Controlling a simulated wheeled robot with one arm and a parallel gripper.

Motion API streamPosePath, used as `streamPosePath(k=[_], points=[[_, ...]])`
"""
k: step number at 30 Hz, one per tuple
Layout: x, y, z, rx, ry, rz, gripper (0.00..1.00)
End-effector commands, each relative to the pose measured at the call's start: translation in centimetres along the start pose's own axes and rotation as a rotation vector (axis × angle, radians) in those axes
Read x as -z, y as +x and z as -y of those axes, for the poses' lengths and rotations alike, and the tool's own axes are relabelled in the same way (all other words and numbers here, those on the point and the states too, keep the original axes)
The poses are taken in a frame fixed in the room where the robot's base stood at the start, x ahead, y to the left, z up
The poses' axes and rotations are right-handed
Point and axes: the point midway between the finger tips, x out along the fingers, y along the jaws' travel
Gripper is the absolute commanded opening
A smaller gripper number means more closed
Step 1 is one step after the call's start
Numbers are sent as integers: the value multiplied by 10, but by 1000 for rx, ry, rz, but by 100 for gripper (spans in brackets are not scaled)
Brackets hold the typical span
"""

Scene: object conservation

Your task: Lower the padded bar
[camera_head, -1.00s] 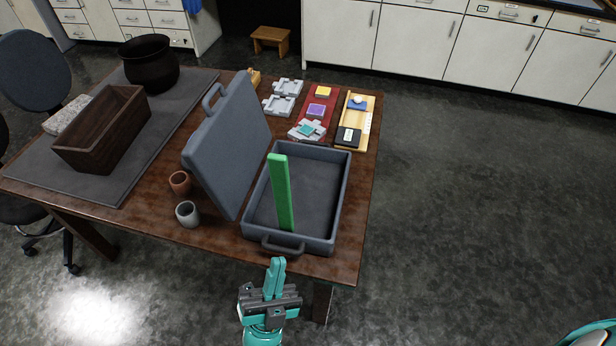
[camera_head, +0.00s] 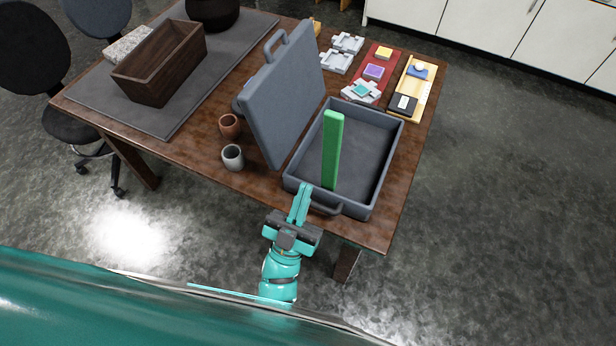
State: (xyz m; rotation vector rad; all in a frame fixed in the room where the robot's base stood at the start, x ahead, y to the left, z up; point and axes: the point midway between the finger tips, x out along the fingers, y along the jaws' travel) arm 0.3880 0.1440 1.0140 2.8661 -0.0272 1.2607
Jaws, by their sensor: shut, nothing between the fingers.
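A green bar (camera_head: 333,150) stands upright inside the open grey case (camera_head: 397,150), toward its near left part. It is the only bar I can make out, and I see no clear padding on it. The case's lid (camera_head: 285,105) stands raised and leaning at the left side. My gripper (camera_head: 301,190) is shut and empty. Its fingertips overlap the near left corner of the case in the picture, left of the front handle (camera_head: 327,207) and apart from the green bar. I cannot tell whether the fingertips touch the case.
A terracotta cup (camera_head: 229,126) and a grey cup (camera_head: 233,157) stand left of the lid. A wooden box (camera_head: 160,75) and a dark pot (camera_head: 211,12) are farther left. Trays with small blocks (camera_head: 373,72) lie behind the case. The floor right of the table is clear.

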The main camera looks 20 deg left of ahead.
Motion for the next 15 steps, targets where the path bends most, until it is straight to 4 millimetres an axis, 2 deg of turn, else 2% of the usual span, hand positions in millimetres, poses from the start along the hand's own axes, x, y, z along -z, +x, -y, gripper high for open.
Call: streamPosePath(k=[3, 12, 15], points=[[4, 27, -1, -5, 0, -7, 0], [4, 86, -2, -5, 1, -6, 0], [-8, 96, -1, -2, 0, -5, 0]])
